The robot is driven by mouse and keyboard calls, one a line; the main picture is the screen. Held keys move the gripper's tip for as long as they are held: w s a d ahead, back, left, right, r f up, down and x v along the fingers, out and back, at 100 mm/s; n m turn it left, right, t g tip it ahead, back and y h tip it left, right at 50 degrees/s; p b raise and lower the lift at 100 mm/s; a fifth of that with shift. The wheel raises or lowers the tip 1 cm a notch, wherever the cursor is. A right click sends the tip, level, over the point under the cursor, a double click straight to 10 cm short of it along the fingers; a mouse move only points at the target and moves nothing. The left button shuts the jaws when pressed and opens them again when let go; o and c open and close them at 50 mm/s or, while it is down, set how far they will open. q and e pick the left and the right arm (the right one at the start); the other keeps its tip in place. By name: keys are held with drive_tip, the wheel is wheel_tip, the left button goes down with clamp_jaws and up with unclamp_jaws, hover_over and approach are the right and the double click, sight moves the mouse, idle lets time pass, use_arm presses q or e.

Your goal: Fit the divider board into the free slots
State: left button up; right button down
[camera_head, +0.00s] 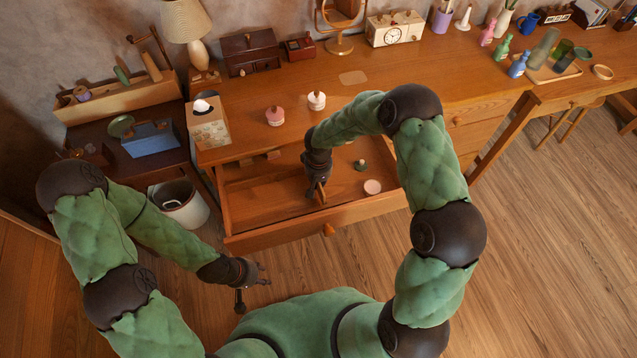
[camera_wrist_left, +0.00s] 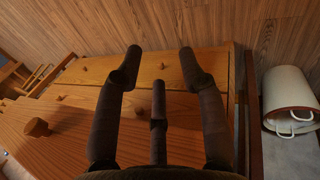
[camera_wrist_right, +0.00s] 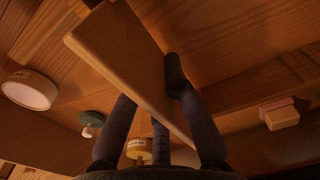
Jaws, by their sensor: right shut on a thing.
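The divider board (camera_wrist_right: 125,60) is a flat wooden piece. In the right wrist view it stands tilted between the fingers of my right gripper (camera_wrist_right: 155,85), which is shut on it. In the head view my right gripper (camera_head: 319,183) is inside the open drawer (camera_head: 262,207), with the board (camera_head: 321,197) showing as a small strip at the fingers. Groove-like lines show on the wood behind the board in the right wrist view; I cannot tell whether the board touches them. My left gripper (camera_head: 258,272) is open and empty, outside the drawer; its spread fingers (camera_wrist_left: 158,65) show in the left wrist view.
A tissue box (camera_head: 208,128) and two small pots stand on the desktop above. A white bin (camera_head: 182,205) stands left of the drawer.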

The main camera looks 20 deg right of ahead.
drive_tip(key=shift+f+b, duration=0.35)
drive_tip(key=shift+f, duration=0.15)
drive_tip(key=c, duration=1.2)
unclamp_jaws()
drive_tip(key=shift+r, duration=0.1)
wheel_tip(320, 180, up, 12)
